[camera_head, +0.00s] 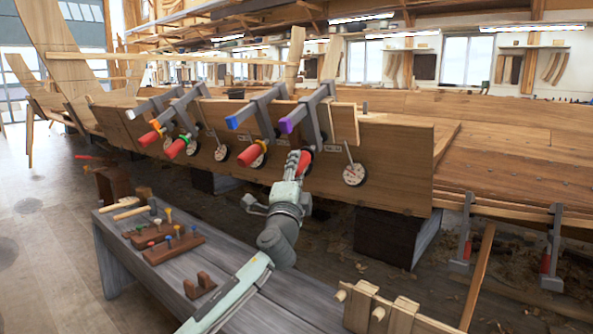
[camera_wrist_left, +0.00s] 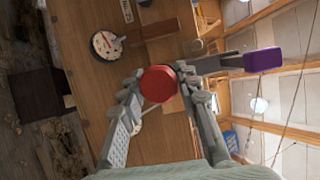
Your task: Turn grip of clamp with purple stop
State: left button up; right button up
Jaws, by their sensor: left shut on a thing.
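The clamp with the purple stop (camera_head: 293,120) is the rightmost in a row of clamps on the hull's plank edge. Its purple stop also shows in the left wrist view (camera_wrist_left: 263,60), right of the fingers. Its red grip (camera_wrist_left: 158,84) is seen end-on between the fingers in the left wrist view; in the head view it is partly covered by the fingers. My left gripper (camera_head: 301,162) is shut on this red grip, with a finger on either side. My right gripper is not in view.
The neighbouring clamp with a blue stop (camera_head: 237,120) and its red grip (camera_head: 249,156) stand close on the left. A white round dial (camera_head: 353,174) hangs right of my gripper. A grey bench (camera_head: 120,238) with wooden tool racks lies below.

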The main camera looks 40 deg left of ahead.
pick_arm(q)
jog(key=shift+f, duration=0.2)
jog(key=o, duration=1.2)
jog(key=shift+r, duration=0.15)
jog(key=shift+c, duration=0.2)
jog(key=v, duration=1.2)
